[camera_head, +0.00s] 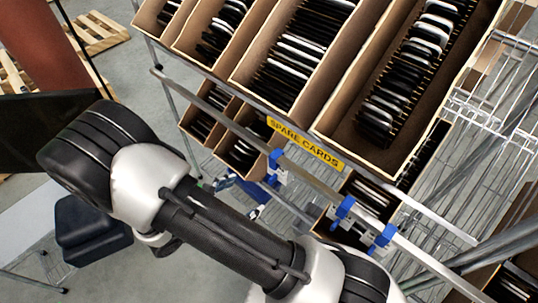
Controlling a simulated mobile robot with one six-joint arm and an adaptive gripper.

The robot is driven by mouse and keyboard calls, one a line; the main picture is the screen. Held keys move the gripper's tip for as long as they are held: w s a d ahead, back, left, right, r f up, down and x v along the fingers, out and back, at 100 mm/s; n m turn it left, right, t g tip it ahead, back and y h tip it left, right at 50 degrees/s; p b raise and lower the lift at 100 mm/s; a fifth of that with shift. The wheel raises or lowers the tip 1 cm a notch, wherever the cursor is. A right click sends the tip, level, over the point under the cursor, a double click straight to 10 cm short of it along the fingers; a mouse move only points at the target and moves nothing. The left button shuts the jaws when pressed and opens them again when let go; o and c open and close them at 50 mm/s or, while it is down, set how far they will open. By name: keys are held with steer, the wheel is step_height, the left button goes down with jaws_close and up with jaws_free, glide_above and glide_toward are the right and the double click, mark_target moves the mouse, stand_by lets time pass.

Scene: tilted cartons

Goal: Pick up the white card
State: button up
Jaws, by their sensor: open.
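Several white cards stand among black ones in open tilted cartons on a wire rack. A row of white cards (433,30) is in the large right carton (462,77). More white cards (297,45) are in the middle carton (240,66), and a few are in the cartons at the upper left. I cannot tell which single card the task means. My black and white arm (235,222) crosses the lower middle, in front of the rack, and bends at the left. My gripper does not show in this view. No card is seen held.
A yellow "SPARE CARDS" label (305,143) is on the shelf's front edge. Blue clips (343,212) sit on a metal rail below it. Smaller cartons (243,146) stand on the lower shelf. A wooden pallet (97,32) lies on the floor at the upper left.

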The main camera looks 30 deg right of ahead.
step_height(320, 180, down, 3)
steer(key=n+t, duration=0.1)
steer(key=n, duration=0.1)
steer(key=b, duration=0.3)
glide_toward(275, 176)
steer(key=d+f, duration=0.1)
steer(key=d, duration=0.1)
steer(key=w+d+f, duration=0.1)
steer(key=d+f, duration=0.1)
steer(key=shift+d+f, duration=0.15)
steer(key=shift+f, duration=0.05)
steer(key=shift+w+b+x, duration=0.2)
steer(key=shift+b+x, duration=0.3)
steer(key=shift+x, duration=0.95)
steer(key=shift+w+b+x, duration=0.25)
steer(key=shift+b+x, duration=0.2)
steer(key=shift+x, duration=1)
steer(key=shift+r, duration=0.15)
steer(key=shift+c, duration=0.2)
steer(key=c, duration=1.1)
